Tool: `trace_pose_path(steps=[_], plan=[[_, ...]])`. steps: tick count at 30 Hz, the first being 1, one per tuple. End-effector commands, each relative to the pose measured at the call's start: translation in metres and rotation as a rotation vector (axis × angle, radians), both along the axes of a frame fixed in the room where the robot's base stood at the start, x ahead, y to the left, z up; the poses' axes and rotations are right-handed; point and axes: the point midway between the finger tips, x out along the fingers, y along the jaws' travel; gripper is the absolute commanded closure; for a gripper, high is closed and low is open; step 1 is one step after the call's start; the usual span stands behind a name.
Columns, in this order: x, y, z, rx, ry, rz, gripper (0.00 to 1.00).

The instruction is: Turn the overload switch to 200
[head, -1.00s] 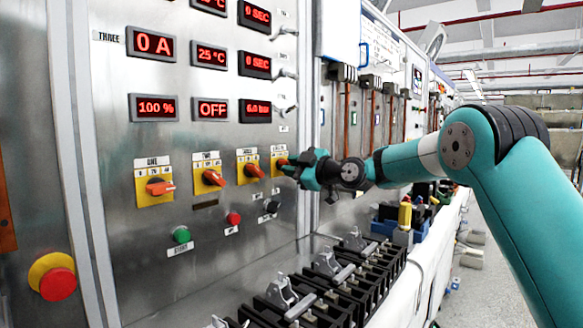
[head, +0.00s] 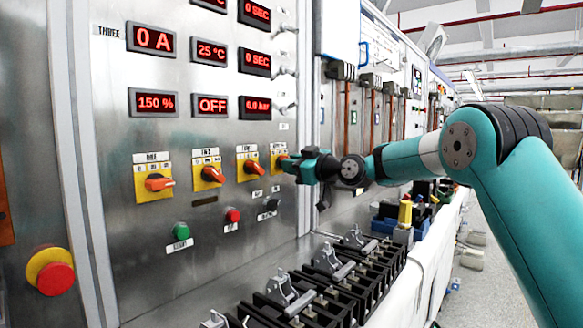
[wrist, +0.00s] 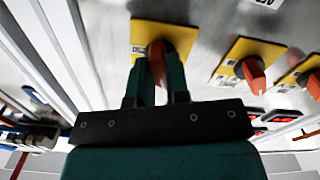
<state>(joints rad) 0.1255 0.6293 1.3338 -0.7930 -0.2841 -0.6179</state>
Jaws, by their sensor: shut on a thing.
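The overload switch is an orange rotary knob on a yellow plate (head: 278,150), the rightmost of the switches in the row on the steel panel. In the wrist view its yellow plate (wrist: 178,36) is at top centre, and its orange knob (wrist: 156,50) shows between my fingers. My gripper (head: 288,163) reaches it from the right and is shut on the knob. The fingers (wrist: 160,75) also show in the wrist view, one on each side of it. The knob's exact pointing direction is partly hidden by the fingers. A red display (head: 156,103) reads 150 %.
Other orange knobs (head: 212,174) on yellow plates sit to the left. Below are a green button (head: 181,231), a red button (head: 233,215) and a black knob (head: 271,203). A red emergency button (head: 56,279) is at lower left. Black clamp fixtures (head: 330,285) stand below the panel.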

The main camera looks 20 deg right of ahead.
Motion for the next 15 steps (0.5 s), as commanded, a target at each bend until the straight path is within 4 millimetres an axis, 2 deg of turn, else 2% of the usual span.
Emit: trace_pose_path(steps=[15], plan=[[-0.0013, 0.0028, -0.0012, 0.396, 0.297, 0.004, 1.0]])
